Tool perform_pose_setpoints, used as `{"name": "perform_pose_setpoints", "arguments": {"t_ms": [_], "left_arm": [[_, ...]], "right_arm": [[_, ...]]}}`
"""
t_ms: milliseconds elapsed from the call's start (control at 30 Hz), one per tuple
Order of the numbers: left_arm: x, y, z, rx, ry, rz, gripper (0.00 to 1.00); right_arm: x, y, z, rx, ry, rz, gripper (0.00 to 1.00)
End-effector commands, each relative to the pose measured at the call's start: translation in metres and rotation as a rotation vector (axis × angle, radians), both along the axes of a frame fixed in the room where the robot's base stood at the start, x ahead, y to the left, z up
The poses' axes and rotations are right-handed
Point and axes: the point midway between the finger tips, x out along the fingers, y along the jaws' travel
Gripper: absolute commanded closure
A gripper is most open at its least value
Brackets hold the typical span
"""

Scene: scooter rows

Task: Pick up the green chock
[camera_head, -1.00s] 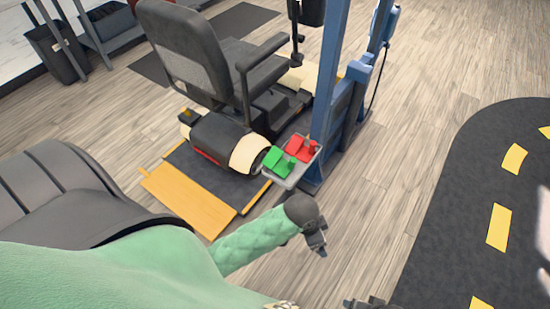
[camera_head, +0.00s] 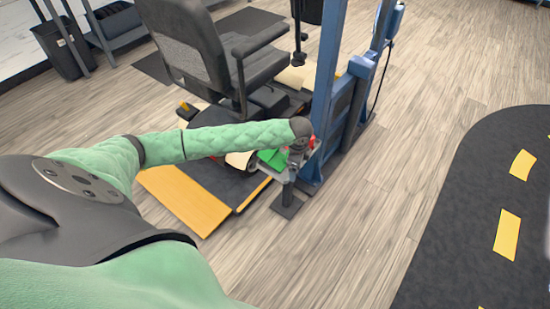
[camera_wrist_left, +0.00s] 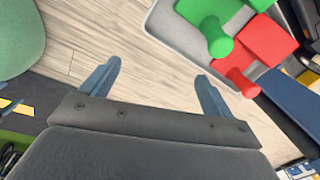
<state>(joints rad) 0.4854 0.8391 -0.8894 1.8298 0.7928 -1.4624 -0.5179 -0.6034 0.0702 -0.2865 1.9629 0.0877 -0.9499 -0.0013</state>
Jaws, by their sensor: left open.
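The green chock (camera_head: 272,157) lies on a small grey tray (camera_head: 287,178) by the blue post, partly hidden behind my left gripper in the head view. In the left wrist view the green chock (camera_wrist_left: 215,24) is at the top right, with its round peg toward the camera. The red chock (camera_wrist_left: 257,50) lies right beside it. My left gripper (camera_wrist_left: 157,85) is open and empty, its two fingers apart over floor, to the lower left of the tray in that view. My right gripper is not in view.
The blue post (camera_head: 327,80) stands just right of the tray. A grey-seated scooter (camera_head: 200,60) stands behind on a dark platform with a yellow ramp (camera_head: 180,200). Open floor (camera_head: 400,130) lies to the right, with a dark, yellow-dashed track (camera_head: 480,200).

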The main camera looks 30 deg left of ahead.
Motion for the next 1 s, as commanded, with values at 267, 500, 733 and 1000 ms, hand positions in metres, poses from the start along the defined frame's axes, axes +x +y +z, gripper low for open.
{"name": "perform_pose_setpoints", "arguments": {"t_ms": [267, 500, 733, 1000], "left_arm": [[0.036, 0.1, 0.004, 0.057, 0.054, -0.038, 0.13], [0.04, 0.118, 0.003, 0.01, 0.097, -0.238, 0.13], [0.039, 0.115, -0.003, -0.018, 0.104, -0.333, 0.13], [0.04, 0.114, -0.026, -0.018, 0.104, -0.336, 0.13]], "right_arm": [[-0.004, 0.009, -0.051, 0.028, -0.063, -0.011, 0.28], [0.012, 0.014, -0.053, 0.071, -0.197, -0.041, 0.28], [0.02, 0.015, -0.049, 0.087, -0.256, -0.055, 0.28], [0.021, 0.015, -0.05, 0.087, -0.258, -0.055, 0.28]]}}
